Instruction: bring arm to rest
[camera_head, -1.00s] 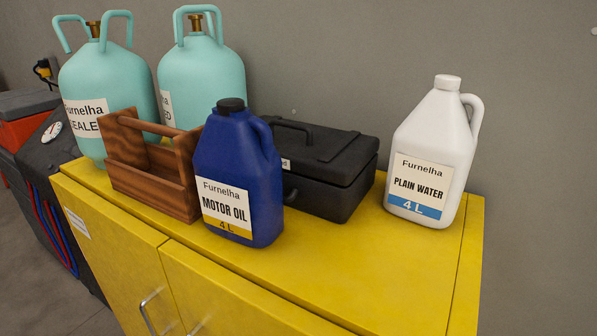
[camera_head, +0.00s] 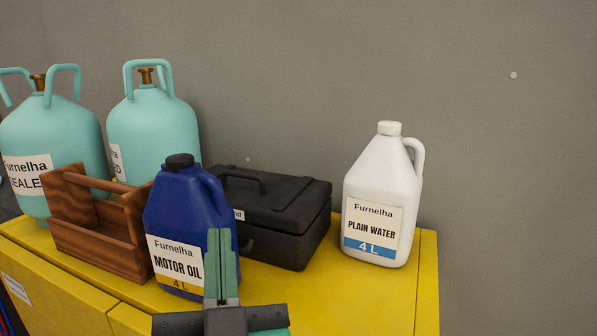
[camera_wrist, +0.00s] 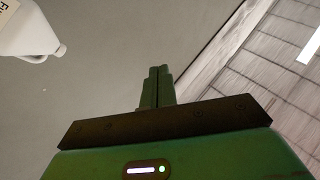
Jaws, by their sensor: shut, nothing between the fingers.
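My gripper (camera_head: 221,240) shows at the bottom of the head view, with its green fingers pointing up and closed together, nothing between them. It is in front of the blue motor oil jug (camera_head: 188,225) in the picture and hides part of its right side. I cannot tell the distance between them. In the wrist view my gripper (camera_wrist: 160,72) points toward grey wall, its fingers side by side. A white plain water jug (camera_wrist: 30,30) shows at that view's upper left, away from the fingers. The rest of my arm is out of the head view.
A yellow cabinet (camera_head: 375,297) carries the motor oil jug, the white plain water jug (camera_head: 383,195), a black toolbox (camera_head: 275,215), a wooden carrier (camera_head: 95,235) and two teal gas cylinders (camera_head: 155,130) (camera_head: 50,140). Grey wall (camera_head: 400,60) stands behind.

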